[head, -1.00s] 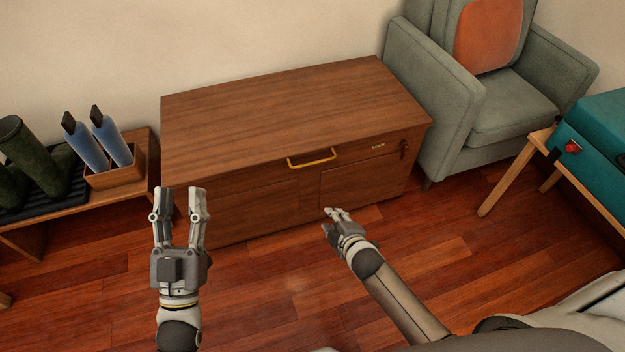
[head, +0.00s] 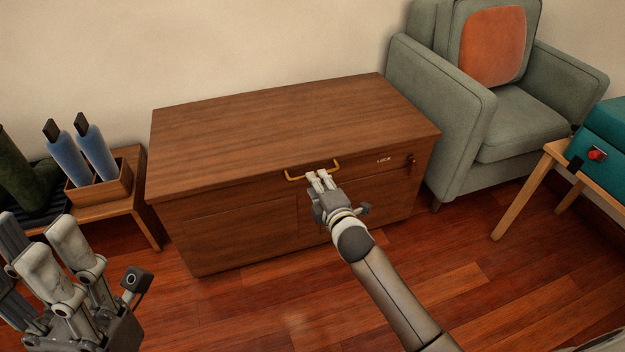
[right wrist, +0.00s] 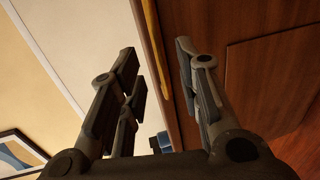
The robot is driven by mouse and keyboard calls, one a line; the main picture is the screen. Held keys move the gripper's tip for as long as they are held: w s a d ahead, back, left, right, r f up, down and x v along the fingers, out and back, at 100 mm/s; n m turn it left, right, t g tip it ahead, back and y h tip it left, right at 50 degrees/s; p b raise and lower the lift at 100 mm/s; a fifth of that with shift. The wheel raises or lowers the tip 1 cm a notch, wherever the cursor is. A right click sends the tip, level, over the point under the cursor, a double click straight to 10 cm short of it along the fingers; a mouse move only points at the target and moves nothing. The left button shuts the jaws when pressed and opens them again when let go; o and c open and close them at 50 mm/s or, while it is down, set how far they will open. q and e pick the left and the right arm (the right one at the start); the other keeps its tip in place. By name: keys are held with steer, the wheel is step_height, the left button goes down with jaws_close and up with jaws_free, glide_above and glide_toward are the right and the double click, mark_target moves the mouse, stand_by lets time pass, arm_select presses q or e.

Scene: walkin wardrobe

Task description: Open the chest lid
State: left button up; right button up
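The wooden chest (head: 240,225) stands against the wall with its lid (head: 290,130) down. A brass handle (head: 312,172) sits on the front, just below the lid's edge. My right gripper (head: 318,178) is at the handle, its fingers partly covering it. In the right wrist view the fingers (right wrist: 157,55) are apart, with the brass bar (right wrist: 152,45) showing between them; contact cannot be told. My left gripper (head: 45,235) is open and empty at the lower left, away from the chest.
A lock (head: 410,162) with a label is at the chest's right front. A bench with blue boot shapers in a box (head: 104,190) stands at left. A grey armchair (head: 440,110) is close on the right, with a teal case (head: 605,140) on a wooden stand beyond. Floor in front is clear.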

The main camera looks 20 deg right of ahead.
steer(key=shift+b+x, duration=0.95)
steer(key=shift+x, duration=1.65)
jaws_close()
